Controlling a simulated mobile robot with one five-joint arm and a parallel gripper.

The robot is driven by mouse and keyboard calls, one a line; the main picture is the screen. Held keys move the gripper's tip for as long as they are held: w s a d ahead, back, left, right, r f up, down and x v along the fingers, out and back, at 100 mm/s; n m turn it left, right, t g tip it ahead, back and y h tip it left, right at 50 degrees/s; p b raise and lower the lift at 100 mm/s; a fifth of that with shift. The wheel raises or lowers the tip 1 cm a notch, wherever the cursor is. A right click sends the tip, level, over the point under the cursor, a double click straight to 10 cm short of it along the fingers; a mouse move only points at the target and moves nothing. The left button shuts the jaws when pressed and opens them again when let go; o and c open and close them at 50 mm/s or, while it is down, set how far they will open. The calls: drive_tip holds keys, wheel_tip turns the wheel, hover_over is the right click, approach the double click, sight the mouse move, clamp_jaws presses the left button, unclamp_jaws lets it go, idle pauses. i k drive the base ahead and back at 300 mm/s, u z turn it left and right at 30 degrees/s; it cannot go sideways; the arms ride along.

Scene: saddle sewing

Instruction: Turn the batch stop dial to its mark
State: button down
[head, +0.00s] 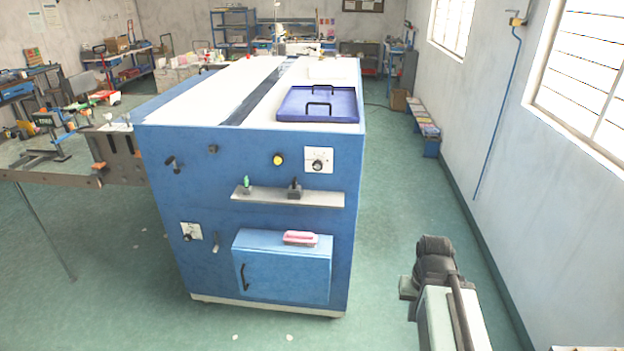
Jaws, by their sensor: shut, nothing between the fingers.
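A blue machine cabinet (270,220) stands in the middle of the head view, and its front carries two dials on white plates. One dial (318,165) with a dark knob is at the upper right, beside a yellow button (278,159). The other dial (188,237) is at the lower left, beside a small lever (215,243). The labels are too small to read, so I cannot tell which is the batch stop dial. The marks and pointers are also unclear. Part of my arm shows at the lower right, well apart from the cabinet. I cannot make out my gripper.
A narrow shelf (320,199) juts from the cabinet front, holding a green-topped item (247,185) and a black item (295,188). Below it, a blue box (280,272) sticks out with a red-and-white item (300,238) on top. The green floor before the cabinet is mostly clear.

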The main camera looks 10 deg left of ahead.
sight(317, 165)
drive_tip(key=u, duration=0.65)
drive_tip(key=i, duration=1)
drive_tip(key=u, duration=2.1)
drive_tip(key=k, duration=0.7)
drive_tip(key=u, duration=0.3)
drive_tip(key=i, duration=0.5)
drive_tip(key=z, duration=0.05)
